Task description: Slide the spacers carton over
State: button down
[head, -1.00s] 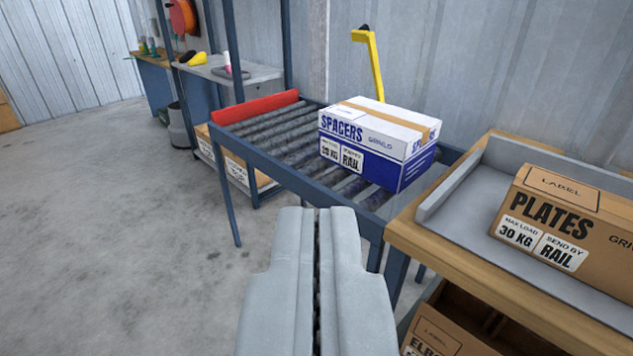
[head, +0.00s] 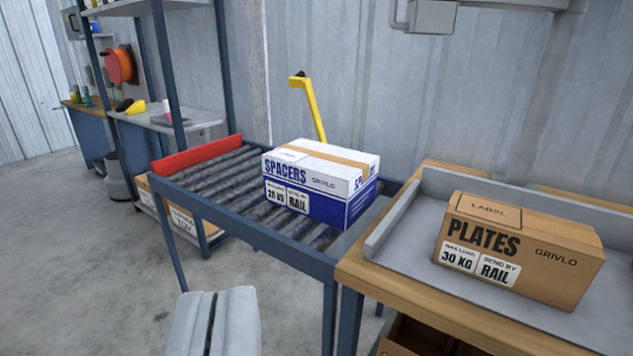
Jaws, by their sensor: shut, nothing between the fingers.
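The spacers carton (head: 320,183) is a white and blue box marked "SPACERS". It sits on the right part of the roller table (head: 222,185), towards the tray side. A red stop bar (head: 196,154) crosses the table's left end, with bare rollers between it and the carton. My gripper (head: 212,300) is low in the picture, in front of the roller table and apart from the carton. Its two grey fingers are together with nothing between them.
A brown plates carton (head: 518,246) sits in a grey tray (head: 408,208) on the wooden bench at right. A yellow post (head: 311,105) stands behind the roller table. Shelving stands at left. Open concrete floor (head: 80,260) lies at front left.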

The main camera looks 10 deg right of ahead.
aim_at(331, 185)
jog(key=i+z, duration=0.35)
jog(key=i, duration=1)
